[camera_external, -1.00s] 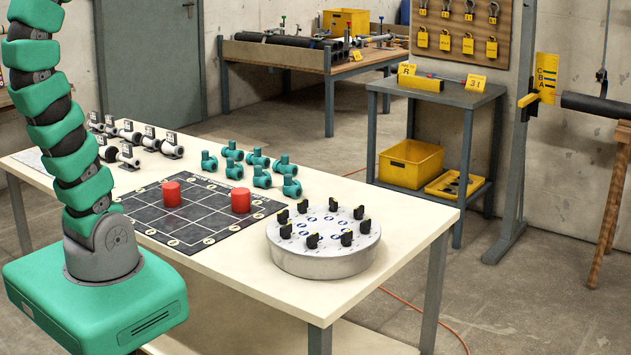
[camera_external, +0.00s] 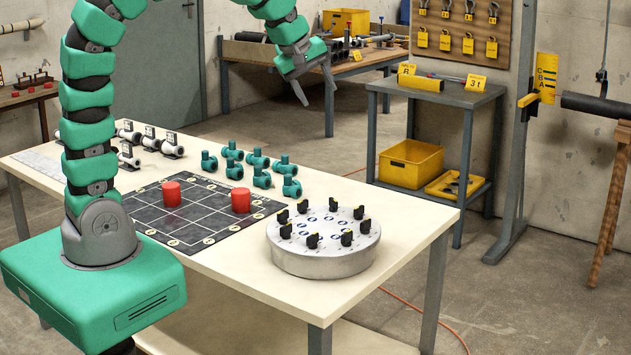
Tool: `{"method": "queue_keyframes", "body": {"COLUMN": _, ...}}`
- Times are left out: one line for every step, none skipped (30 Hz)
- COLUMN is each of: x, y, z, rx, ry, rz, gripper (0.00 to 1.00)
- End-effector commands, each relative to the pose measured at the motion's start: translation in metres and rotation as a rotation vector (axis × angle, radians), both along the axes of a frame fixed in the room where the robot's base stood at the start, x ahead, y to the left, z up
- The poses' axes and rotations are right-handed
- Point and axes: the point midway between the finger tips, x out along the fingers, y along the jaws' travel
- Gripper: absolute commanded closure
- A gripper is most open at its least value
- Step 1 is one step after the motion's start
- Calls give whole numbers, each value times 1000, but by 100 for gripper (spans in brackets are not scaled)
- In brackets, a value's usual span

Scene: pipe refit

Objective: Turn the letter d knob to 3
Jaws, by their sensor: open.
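A round grey drum (camera_external: 322,262) stands at the right end of the pale table. Several black knobs with yellow marks are set in a ring on its top, beside small blue round labels. The letters and numbers are too small to read, so I cannot tell which knob is d or where it points. My gripper (camera_external: 319,92) is open and empty. Its two fingers point down, high in the picture above and behind the drum, well apart from the knobs.
Two red cylinders (camera_external: 171,194) stand on a black grid board (camera_external: 195,220) left of the drum. Several teal valves (camera_external: 262,176) and white-and-black fittings (camera_external: 150,142) stand behind it. A side table (camera_external: 437,92) and a yellow bin (camera_external: 411,164) are at the back right.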

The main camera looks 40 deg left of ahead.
Motion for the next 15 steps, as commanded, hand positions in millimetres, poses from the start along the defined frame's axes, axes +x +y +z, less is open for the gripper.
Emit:
{"method": "queue_keyframes", "body": {"x": -10, "y": -15, "z": -26, "rx": -16, "ry": 86, "rz": 63, "gripper": 45}}
{"method": "queue_keyframes", "body": {"x": -18, "y": -23, "z": -41, "rx": -28, "ry": 133, "rz": 111, "gripper": 45}}
{"method": "queue_keyframes", "body": {"x": -28, "y": -32, "z": -59, "rx": -37, "ry": 193, "rz": 174, "gripper": 45}}
{"method": "queue_keyframes", "body": {"x": -37, "y": -38, "z": -73, "rx": -42, "ry": 238, "rz": 223, "gripper": 45}}
{"method": "queue_keyframes", "body": {"x": -45, "y": -44, "z": -85, "rx": -44, "ry": 279, "rz": 269, "gripper": 45}}
{"method": "queue_keyframes", "body": {"x": -55, "y": -51, "z": -100, "rx": -43, "ry": 325, "rz": 329, "gripper": 45}}
{"method": "queue_keyframes", "body": {"x": -62, "y": -55, "z": -109, "rx": -42, "ry": 354, "rz": 371, "gripper": 45}}
{"method": "queue_keyframes", "body": {"x": -69, "y": -59, "z": -118, "rx": -40, "ry": 380, "rz": 410, "gripper": 45}}
{"method": "queue_keyframes", "body": {"x": -78, "y": -62, "z": -128, "rx": -35, "ry": 413, "rz": 458, "gripper": 45}}
{"method": "queue_keyframes", "body": {"x": -84, "y": -65, "z": -135, "rx": -31, "ry": 433, "rz": 489, "gripper": 45}}
{"method": "queue_keyframes", "body": {"x": -89, "y": -67, "z": -140, "rx": -26, "ry": 450, "rz": 516, "gripper": 45}}
{"method": "queue_keyframes", "body": {"x": -94, "y": -68, "z": -146, "rx": -20, "ry": 468, "rz": 547, "gripper": 45}}
{"method": "queue_keyframes", "body": {"x": -97, "y": -69, "z": -149, "rx": -18, "ry": 477, "rz": 565, "gripper": 45}}
{"method": "queue_keyframes", "body": {"x": -100, "y": -70, "z": -152, "rx": -16, "ry": 484, "rz": 579, "gripper": 45}}
{"method": "queue_keyframes", "body": {"x": -102, "y": -71, "z": -155, "rx": -15, "ry": 491, "rz": 592, "gripper": 45}}
